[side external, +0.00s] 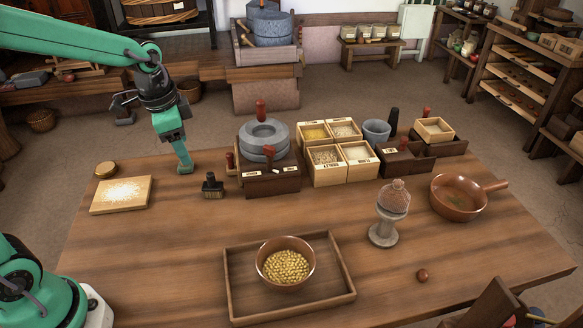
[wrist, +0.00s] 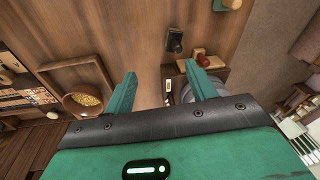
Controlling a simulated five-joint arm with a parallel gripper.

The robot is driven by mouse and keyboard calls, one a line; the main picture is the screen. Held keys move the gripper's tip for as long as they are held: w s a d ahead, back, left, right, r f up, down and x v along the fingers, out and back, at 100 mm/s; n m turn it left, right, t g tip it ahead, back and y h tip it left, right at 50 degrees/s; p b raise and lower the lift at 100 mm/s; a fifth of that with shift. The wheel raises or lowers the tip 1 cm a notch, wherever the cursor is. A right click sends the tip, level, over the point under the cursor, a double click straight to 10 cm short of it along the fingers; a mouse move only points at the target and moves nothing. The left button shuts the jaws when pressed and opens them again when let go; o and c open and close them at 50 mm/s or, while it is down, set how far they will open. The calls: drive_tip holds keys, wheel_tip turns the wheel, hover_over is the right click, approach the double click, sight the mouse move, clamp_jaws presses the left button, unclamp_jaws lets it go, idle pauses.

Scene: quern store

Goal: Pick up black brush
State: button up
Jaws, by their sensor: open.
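The black brush (side external: 212,186) stands on the wooden table with its bristles down, left of the stone quern (side external: 264,138). It also shows in the wrist view, as a small dark block (wrist: 175,40) beyond my fingertips. My gripper (side external: 184,166) is above the table, left of and a little behind the brush, apart from it. In the wrist view my gripper (wrist: 165,68) has its two green fingers spread wide with nothing between them.
A tray (side external: 240,316) holding a bowl of grain (side external: 286,290) is in front. Table between board and tray is clear.

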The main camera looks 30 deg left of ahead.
sight(212, 185)
drive_tip(key=w+f+m, duration=0.1)
drive_tip(key=w+f, duration=0.1)
drive_tip(key=f, duration=0.1)
drive_tip(key=w+a+f+m+g, duration=0.1)
drive_tip(key=w+f+m, duration=0.1)
drive_tip(key=f, duration=0.2)
drive_tip(key=w+f+m+g, duration=0.1)
drive_tip(key=w+f, duration=0.2)
drive_tip(key=shift+a+f, duration=0.25)
drive_tip(key=shift+f, duration=4)
drive_tip(key=c, duration=1.1)
